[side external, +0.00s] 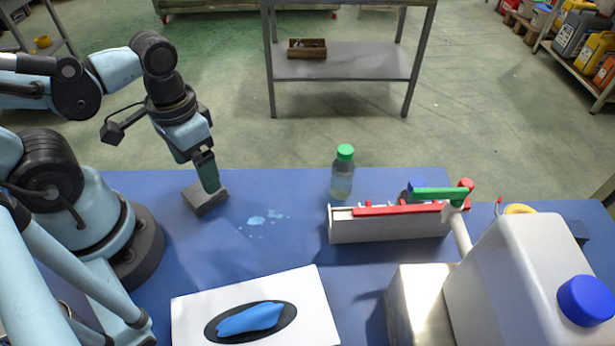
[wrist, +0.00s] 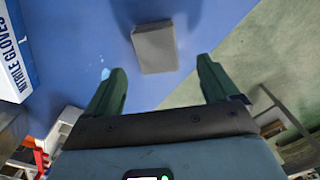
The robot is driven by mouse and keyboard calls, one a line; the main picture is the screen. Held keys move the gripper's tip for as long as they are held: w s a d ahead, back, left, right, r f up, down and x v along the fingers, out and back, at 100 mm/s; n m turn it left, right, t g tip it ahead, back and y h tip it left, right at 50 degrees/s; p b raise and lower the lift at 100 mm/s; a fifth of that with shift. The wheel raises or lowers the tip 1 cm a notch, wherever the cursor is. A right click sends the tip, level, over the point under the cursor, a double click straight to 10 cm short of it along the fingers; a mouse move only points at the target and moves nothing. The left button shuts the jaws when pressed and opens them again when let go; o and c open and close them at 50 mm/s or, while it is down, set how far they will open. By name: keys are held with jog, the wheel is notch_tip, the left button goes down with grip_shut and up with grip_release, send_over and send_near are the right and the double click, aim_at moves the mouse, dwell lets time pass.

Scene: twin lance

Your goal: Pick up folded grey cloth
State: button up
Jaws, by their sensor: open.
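The folded grey cloth (side external: 205,199) lies flat on the blue tabletop near its far edge, as a small dark grey rectangular block. In the wrist view the cloth (wrist: 155,47) is just beyond my fingertips, roughly centred between them and slightly turned. My gripper (side external: 210,181) points down over the cloth in the side external view, its green fingers hiding part of it. In the wrist view the two green fingers of my gripper (wrist: 161,70) are spread apart with nothing between them. Whether the fingertips touch the cloth cannot be told.
Small light-blue puddles (side external: 258,221) lie right of the cloth. A green-capped bottle (side external: 342,180) and a white tray with red and green items (side external: 390,229) stand further right. A glove box (side external: 190,310) is at the front, with a large white jug (side external: 520,270) at right.

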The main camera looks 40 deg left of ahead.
jog(key=shift+w+d+f, duration=0.15)
jog(key=shift+w+f, duration=0.05)
jog(key=shift+f, duration=0.55)
jog(key=shift+w+d+f, duration=0.1)
jog(key=shift+w+f, duration=0.05)
jog(key=shift+f, duration=1.6)
jog(key=c, duration=1.2)
jog(key=shift+r, duration=0.25)
jog(key=shift+r, duration=1.7)
jog(key=s+d+r, duration=0.6)
jog(key=d+r, duration=0.1)
jog(key=d, duration=0.2)
jog(key=shift+s+d, duration=0.25)
jog(key=shift+s, duration=0.15)
